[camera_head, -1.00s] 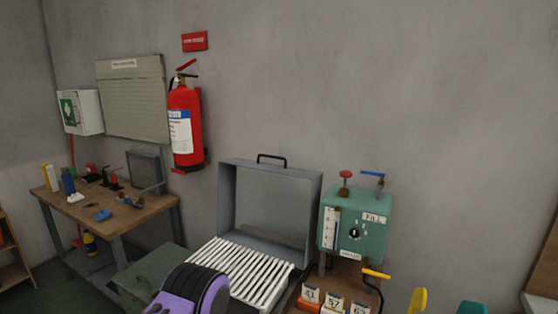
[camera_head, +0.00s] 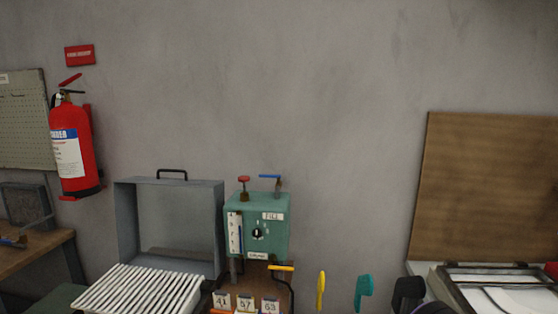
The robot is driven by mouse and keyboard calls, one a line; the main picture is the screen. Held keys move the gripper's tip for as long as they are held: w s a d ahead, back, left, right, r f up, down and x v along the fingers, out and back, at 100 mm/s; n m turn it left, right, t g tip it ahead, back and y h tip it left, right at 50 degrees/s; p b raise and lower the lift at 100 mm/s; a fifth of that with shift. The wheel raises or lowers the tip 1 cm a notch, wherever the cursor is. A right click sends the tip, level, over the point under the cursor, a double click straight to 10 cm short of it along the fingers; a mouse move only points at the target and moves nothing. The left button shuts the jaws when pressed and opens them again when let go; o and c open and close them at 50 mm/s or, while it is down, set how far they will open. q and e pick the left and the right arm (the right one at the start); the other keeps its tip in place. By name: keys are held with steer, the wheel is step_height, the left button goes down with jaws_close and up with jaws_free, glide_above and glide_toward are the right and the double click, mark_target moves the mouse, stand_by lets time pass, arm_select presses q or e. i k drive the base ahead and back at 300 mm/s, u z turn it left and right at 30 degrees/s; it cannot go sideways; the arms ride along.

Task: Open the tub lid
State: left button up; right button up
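A grey metal lid-like frame (camera_head: 206,210) with a black handle (camera_head: 172,172) on its top edge stands upright against the wall at lower left. In front of it lies a white ribbed slatted surface (camera_head: 140,290). I cannot tell for sure whether this is the tub and its lid; if so, the lid stands raised. Neither gripper shows. A dark rounded piece with a purple edge at the bottom right seems to be part of my arm.
A green control box (camera_head: 275,238) with red and blue valves stands right of the frame. Numbered tags (camera_head: 245,302), a yellow handle (camera_head: 321,288) and a teal one (camera_head: 364,291) are at the bottom. A brown board (camera_head: 485,190) leans behind a light panel at right.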

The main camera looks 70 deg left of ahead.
mark_target(124, 189)
steer(key=z, duration=0.75)
steer(key=k, duration=2.9)
steer(key=u, duration=0.7)
